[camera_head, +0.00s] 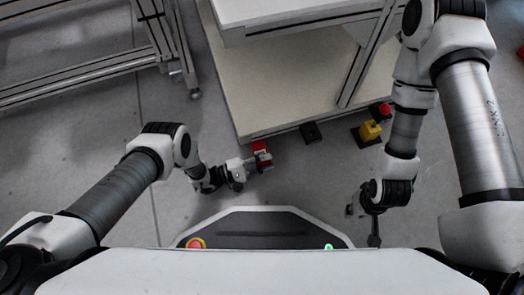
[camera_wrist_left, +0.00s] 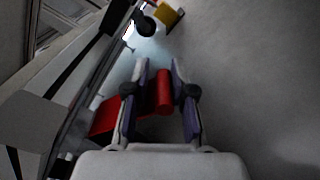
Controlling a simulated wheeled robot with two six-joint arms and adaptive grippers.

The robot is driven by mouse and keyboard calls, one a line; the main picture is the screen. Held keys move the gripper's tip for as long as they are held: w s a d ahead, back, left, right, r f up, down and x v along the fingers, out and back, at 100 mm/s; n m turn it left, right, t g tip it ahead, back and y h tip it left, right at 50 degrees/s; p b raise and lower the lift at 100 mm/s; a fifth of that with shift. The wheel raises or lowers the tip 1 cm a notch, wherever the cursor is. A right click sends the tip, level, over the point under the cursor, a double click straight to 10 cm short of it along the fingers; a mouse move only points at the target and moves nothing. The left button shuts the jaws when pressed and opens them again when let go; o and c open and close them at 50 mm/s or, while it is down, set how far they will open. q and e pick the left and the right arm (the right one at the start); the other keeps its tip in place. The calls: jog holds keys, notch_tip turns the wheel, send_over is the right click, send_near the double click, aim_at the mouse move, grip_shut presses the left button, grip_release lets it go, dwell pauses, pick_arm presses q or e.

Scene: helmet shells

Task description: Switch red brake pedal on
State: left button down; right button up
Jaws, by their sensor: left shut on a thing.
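The red brake pedal (camera_head: 261,147) is at the lower edge of the pale workstation base in the head view. In the left wrist view a red cylindrical part (camera_wrist_left: 164,90) of it lies between my fingers, and a flatter red part (camera_wrist_left: 106,116) extends to the left. My left gripper (camera_head: 262,164) is at the pedal; in the left wrist view its fingers (camera_wrist_left: 160,68) are shut on the red cylinder. My right gripper (camera_head: 374,238) points down the picture, away from the pedal; its fingers are too small and edge-on to read.
A yellow pedal (camera_head: 370,130) with a red part (camera_head: 385,109) behind it stands to the right. A black block (camera_head: 310,132) sits between the pedals. The workstation base (camera_head: 250,100) rises just beyond. A metal frame (camera_head: 80,77) stands at left; the floor between is clear.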

pick_arm(q)
jog(key=shift+w+a+f+m, duration=0.1)
jog(key=shift+w+f+m, duration=0.15)
jog(key=shift+f+m, duration=0.35)
jog(key=shift+w+m, duration=0.1)
jog(key=shift+m, duration=0.2)
jog(key=shift+w+a, duration=0.1)
jog(key=c, duration=1)
grip_release()
jog(key=shift+o, duration=0.2)
jog(key=v, duration=1.2)
jog(key=shift+r, duration=0.1)
